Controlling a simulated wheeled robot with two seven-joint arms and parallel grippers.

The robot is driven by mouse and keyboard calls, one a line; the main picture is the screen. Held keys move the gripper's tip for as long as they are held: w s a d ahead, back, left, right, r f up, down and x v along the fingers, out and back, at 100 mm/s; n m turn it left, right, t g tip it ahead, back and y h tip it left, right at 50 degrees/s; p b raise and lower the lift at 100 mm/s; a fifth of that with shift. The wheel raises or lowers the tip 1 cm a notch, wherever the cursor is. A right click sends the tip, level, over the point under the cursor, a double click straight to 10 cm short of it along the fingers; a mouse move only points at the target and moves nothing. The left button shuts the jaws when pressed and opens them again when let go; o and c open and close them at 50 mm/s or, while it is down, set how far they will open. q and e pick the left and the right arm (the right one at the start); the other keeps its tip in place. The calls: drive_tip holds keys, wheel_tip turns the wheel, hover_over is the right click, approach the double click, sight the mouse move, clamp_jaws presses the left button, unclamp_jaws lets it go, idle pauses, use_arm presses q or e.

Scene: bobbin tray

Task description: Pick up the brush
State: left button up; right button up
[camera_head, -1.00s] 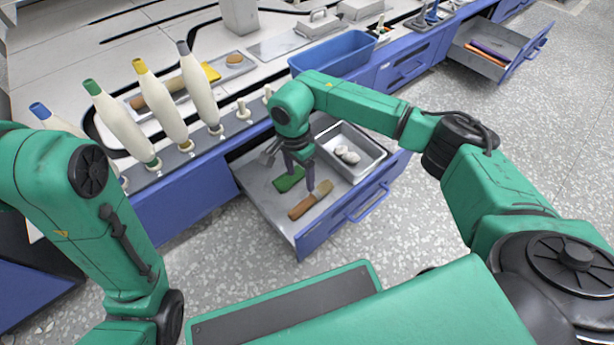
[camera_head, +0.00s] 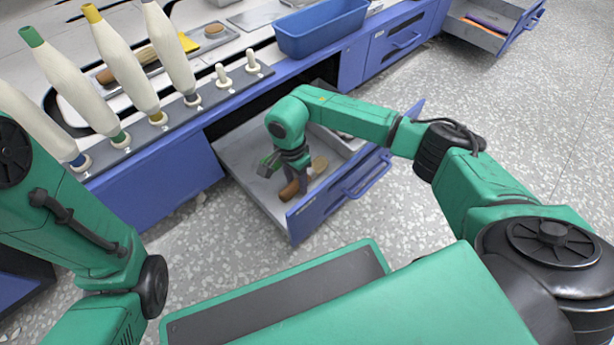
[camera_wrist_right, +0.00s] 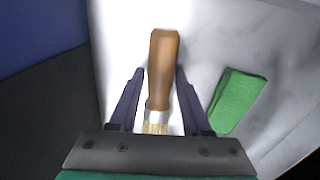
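The brush lies in the open drawer (camera_head: 262,205). Its brown wooden handle (camera_head: 289,191) and pale bristles (camera_head: 320,163) show on either side of my right gripper (camera_head: 299,184), which is down over it. In the right wrist view, the brush handle (camera_wrist_right: 162,68) runs between the two fingers of the right gripper (camera_wrist_right: 160,74). The fingers are apart, with a visible gap on the handle's left and very little on its right. The bristle end points toward the wrist. My left arm is at the left of the head view; its gripper is out of view.
A green block (camera_wrist_right: 237,100) lies beside the brush in the drawer. The drawer's blue front (camera_head: 335,200) stands close to my gripper. A blue bin (camera_head: 322,30) and several white bobbins (camera_head: 118,68) are on the counter (camera_head: 60,12).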

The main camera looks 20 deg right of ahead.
clamp_jaws()
drive_tip(key=shift+r, duration=0.15)
